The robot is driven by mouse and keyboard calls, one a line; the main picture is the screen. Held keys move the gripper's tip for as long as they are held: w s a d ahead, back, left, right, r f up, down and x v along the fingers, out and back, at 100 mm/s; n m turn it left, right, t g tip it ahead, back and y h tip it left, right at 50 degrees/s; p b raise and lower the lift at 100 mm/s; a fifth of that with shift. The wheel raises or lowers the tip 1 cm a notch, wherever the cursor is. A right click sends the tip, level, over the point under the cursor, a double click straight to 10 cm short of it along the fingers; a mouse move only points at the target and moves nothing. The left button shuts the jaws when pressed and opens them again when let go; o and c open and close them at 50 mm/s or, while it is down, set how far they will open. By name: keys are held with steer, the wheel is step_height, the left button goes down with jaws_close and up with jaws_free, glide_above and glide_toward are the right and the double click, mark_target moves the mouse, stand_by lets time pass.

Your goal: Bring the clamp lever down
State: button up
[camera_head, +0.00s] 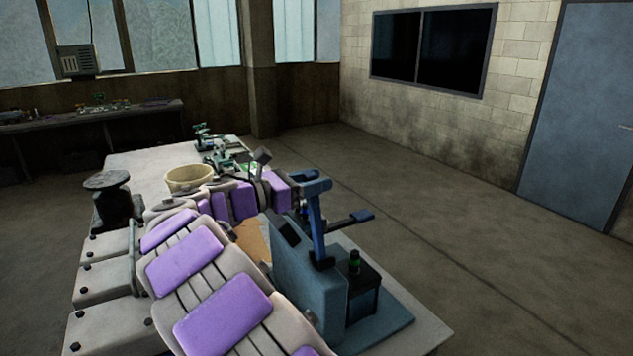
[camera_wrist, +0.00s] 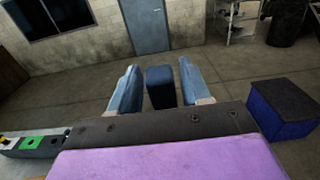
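The blue clamp fixture (camera_head: 300,275) stands at the near right end of the bench. A blue upright lever bar (camera_head: 317,238) rises at its side; where it ends and my fingers begin is hard to tell. A dark-blue-tipped bar (camera_head: 352,217) sticks out to the right beside it. My gripper (camera_wrist: 157,78) reaches the top of the fixture from the left. In the wrist view its two blue fingers are apart. A dark blue block (camera_wrist: 160,88), perhaps the lever's grip, shows between them, with a gap on each side. Contact cannot be seen.
A beige bowl (camera_head: 188,178), a dark round-topped stand (camera_head: 110,195) and green tools (camera_head: 222,155) are further along the bench. The floor to the right is clear.

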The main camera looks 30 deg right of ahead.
steer(key=shift+a, duration=0.55)
steer(key=shift+c, duration=1.4)
steer(key=d, duration=0.3)
steer(key=shift+d+f, duration=0.1)
steer(key=shift+f, duration=0.05)
jaws_close()
steer(key=shift+a, duration=0.9)
